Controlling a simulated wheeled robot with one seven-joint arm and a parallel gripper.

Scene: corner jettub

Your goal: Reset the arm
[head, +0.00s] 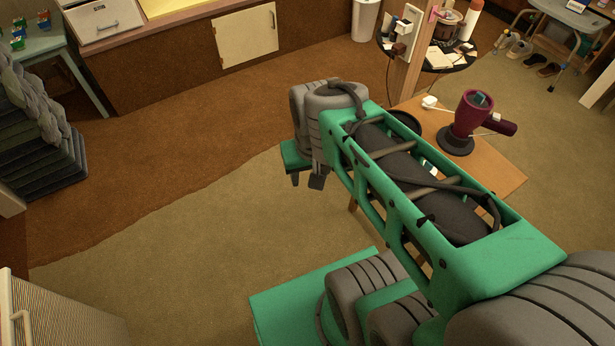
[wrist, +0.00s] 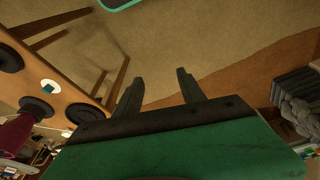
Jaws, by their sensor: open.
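My gripper shows in the wrist view (wrist: 160,88) with its two dark fingers apart and nothing between them. Bare carpet lies beyond the fingers. In the head view my green and grey arm reaches from the lower right toward the middle. My gripper (head: 306,180) is at its far end, to the left of the wooden table, pointing down over the floor. The arm hides part of the table.
The wooden table (head: 505,172) carries a maroon hair-dryer-like object (head: 472,115) on a dark base. A post with a round black shelf (head: 440,62) of small items stands behind. A grey stack (head: 40,150) is at left. A wooden cabinet (head: 150,70) lines the back. The carpet (head: 190,230) is clear.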

